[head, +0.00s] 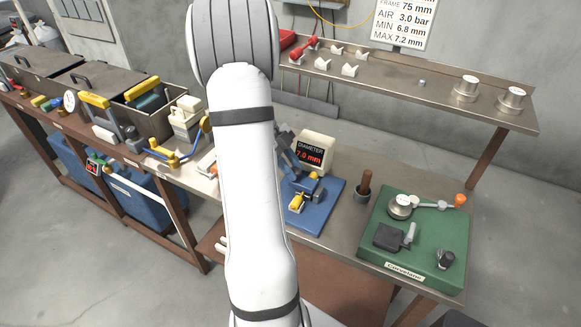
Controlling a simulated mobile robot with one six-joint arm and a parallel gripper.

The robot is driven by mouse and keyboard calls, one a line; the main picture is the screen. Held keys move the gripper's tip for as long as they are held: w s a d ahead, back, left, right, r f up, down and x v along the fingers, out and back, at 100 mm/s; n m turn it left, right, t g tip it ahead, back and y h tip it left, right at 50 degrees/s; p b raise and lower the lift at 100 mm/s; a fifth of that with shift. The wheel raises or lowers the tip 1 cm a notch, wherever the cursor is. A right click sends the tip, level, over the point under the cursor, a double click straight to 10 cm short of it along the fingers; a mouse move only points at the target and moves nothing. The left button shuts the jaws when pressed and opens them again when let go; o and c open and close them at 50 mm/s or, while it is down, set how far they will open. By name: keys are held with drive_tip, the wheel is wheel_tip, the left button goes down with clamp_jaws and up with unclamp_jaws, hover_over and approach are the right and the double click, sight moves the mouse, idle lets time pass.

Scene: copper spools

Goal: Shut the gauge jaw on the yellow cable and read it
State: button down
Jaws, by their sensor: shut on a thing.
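The gauge stands on a blue base plate (325,205) on the bench, just right of my arm in the head view. Its display (311,153) is headed DIAMETER and shows 7.0 mm in red. My dark gripper (299,166) is partly in view beside my white arm, below and left of the display. It is shut at the upper part of the gauge jaw (306,184), though the exact contact is too small to see. A short yellow piece, apparently the yellow cable (297,202), shows low in the gauge. My arm hides the gauge's left side.
A green calibration board (432,269) with metal fittings lies at the right. A brown-handled tool (365,184) stands in a cup between it and the gauge. A raised shelf (440,97) with spools runs behind. Crates (172,92) and tools fill the left bench.

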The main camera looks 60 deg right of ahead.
drive_tip(key=shift+f, duration=0.1)
drive_tip(key=c, duration=1.2)
unclamp_jaws()
drive_tip(key=shift+b+v, duration=0.55)
drive_tip(key=shift+v, duration=3.4)
drive_tip(key=shift+s, duration=0.1)
